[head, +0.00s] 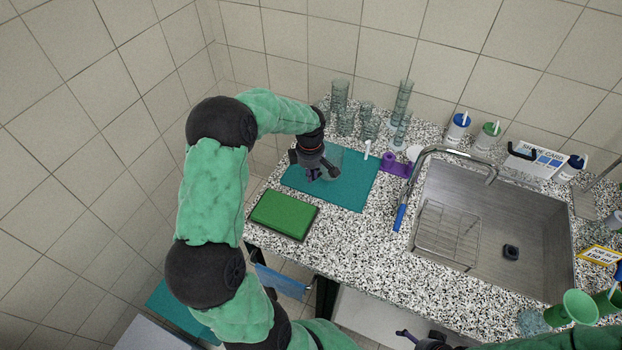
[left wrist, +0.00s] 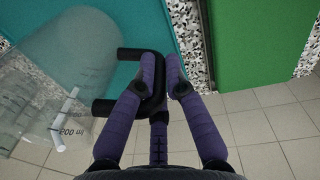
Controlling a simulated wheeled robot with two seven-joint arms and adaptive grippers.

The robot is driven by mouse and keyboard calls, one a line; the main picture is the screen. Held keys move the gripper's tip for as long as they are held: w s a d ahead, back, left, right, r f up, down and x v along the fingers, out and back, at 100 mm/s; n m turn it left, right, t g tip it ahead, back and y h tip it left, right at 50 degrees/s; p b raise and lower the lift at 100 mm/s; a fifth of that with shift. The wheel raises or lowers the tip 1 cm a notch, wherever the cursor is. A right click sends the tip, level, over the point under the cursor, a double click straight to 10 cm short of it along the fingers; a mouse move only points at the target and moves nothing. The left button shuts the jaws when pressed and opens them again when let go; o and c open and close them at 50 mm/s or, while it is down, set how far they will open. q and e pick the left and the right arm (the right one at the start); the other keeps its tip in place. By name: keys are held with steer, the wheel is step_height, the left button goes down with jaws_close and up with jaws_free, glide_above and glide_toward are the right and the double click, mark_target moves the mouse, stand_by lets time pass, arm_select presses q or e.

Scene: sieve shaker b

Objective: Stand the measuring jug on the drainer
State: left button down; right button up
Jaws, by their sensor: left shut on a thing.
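The measuring jug (left wrist: 70,60) is clear, with dark scale marks and a black handle (left wrist: 128,54). My left gripper (left wrist: 162,72) is shut on this handle in the left wrist view. In the head view my left gripper (head: 318,172) is over the teal mat (head: 352,192), and the clear jug (head: 331,157) is faint beside and behind it. I cannot tell whether the jug's base touches the mat. A wire rack (head: 447,233), which may be the drainer, sits in the sink. My right gripper (head: 420,338) is partly visible at the bottom edge; its fingers are unclear.
A green tray (head: 284,213) lies at the front of the worktop. Several clear glass vessels (head: 340,97) stand behind the mat.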

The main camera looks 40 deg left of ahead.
arm_select(q)
step_height(320, 180, down, 2)
steer(key=shift+f, duration=0.25)
steer(key=shift+f, duration=0.1)
steer(key=c, duration=1.7)
jaws_free()
steer(key=shift+f+b, duration=0.1)
steer(key=shift+b, duration=0.2)
steer(key=shift+c, duration=0.2)
steer(key=o, duration=0.4)
steer(key=shift+o, duration=0.2)
